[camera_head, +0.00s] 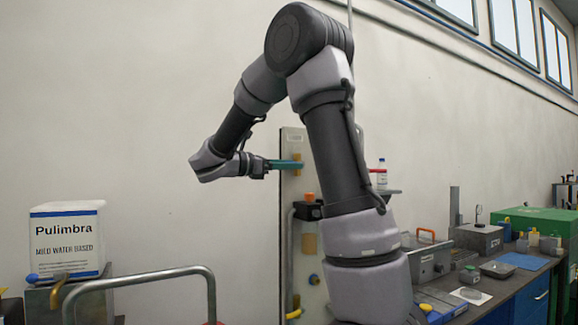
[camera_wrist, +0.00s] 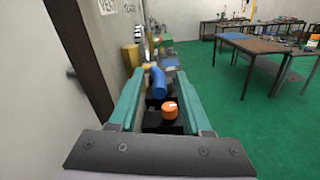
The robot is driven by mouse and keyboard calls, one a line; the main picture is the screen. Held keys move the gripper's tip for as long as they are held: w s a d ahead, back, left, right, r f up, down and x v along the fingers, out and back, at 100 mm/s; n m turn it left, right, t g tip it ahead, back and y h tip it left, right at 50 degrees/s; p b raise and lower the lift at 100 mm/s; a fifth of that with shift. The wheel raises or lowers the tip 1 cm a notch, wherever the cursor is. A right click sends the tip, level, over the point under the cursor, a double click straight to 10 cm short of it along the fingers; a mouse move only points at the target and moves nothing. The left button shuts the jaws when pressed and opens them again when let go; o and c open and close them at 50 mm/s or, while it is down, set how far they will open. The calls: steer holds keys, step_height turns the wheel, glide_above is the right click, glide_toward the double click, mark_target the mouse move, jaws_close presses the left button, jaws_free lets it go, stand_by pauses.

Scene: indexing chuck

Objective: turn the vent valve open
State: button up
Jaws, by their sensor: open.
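My gripper (camera_head: 288,165) reaches from the left to the upright panel (camera_head: 288,225), its teal fingers level and near a brass-coloured fitting (camera_head: 298,158). In the wrist view my gripper (camera_wrist: 160,75) is open, with a finger on each side. A blue handle-like cylinder (camera_wrist: 157,82) shows between the fingers; contact cannot be told. Below it is an orange knob (camera_wrist: 170,109) on a black block; the knob also shows in the head view (camera_head: 309,197), below my gripper. A partly cut-off label reading VENT (camera_wrist: 108,6) is on the panel. The head view does not clearly show the blue cylinder.
A Pulimbra box (camera_head: 66,240) stands at the left near a grey rail (camera_head: 140,276). A workbench (camera_head: 510,290) with tools and a green case (camera_head: 535,222) runs along the right. The wrist view shows tables (camera_wrist: 262,47) over open green floor (camera_wrist: 230,110).

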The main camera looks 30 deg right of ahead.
jaws_close()
steer(key=shift+s+f, duration=0.1)
steer(key=shift+f, duration=0.05)
stand_by(1.3)
